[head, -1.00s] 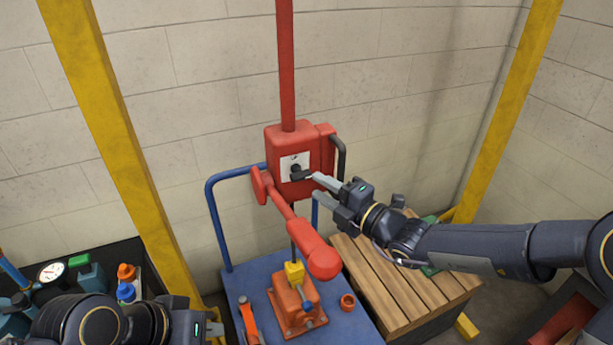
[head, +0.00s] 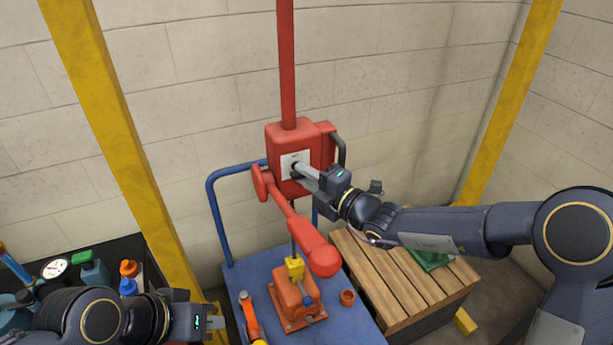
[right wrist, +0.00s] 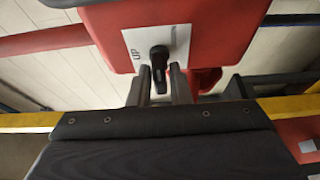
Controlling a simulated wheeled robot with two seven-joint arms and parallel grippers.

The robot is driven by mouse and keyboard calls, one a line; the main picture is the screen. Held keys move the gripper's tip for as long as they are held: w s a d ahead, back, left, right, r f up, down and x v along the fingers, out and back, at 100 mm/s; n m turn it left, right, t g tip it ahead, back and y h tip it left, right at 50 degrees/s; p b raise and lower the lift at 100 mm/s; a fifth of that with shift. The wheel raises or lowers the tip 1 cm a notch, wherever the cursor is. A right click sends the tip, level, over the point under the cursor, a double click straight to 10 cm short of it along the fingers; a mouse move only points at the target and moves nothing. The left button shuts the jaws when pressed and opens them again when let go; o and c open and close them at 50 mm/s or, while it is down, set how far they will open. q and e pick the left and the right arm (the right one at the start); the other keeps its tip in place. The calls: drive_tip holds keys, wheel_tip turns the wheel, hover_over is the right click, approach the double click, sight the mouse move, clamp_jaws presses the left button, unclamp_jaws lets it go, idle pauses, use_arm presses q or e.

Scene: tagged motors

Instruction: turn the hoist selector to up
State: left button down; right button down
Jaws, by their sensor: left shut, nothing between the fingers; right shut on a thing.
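The hoist selector is a small black knob (right wrist: 159,62) on a white plate (head: 289,160) on the front of the red hoist box (head: 312,147). In the right wrist view the lettering UP shows at the plate's left side, and the knob's handle points toward the bottom of the picture. My right gripper (head: 301,170) is at the plate, shut on the knob; its fingers stand on either side of the handle in the right wrist view (right wrist: 159,85). The knob is mostly hidden in the head view. My left gripper (head: 216,322) is shut and empty, low at the left, away from the box.
A slatted wooden crate (head: 385,280) stands right of the cart. Yellow posts (head: 115,145) flank the area. Bottles and a gauge (head: 55,268) stand at left.

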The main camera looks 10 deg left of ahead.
drive_tip(key=shift+n, duration=0.3)
drive_tip(key=shift+s+a+r+n+t+h+b, duration=0.1)
drive_tip(key=shift+n+t+h+b, duration=0.1)
drive_tip(key=shift+n+h+b, duration=1.5)
drive_tip(key=shift+s+a+r+n+t+h+b, duration=0.15)
drive_tip(key=shift+n+h+b, duration=0.65)
drive_tip(key=shift+n, duration=1.75)
drive_tip(key=shift+w+n+t+h+b, duration=0.1)
drive_tip(key=shift+n+t+h+b, duration=0.15)
drive_tip(key=shift+n+h+b, duration=1.45)
drive_tip(key=shift+n+y+p, duration=0.4)
drive_tip(key=shift+n+p, duration=0.15)
drive_tip(key=shift+p, duration=0.05)
drive_tip(key=c, duration=1.5)
unclamp_jaws()
drive_tip(key=shift+o, duration=0.2)
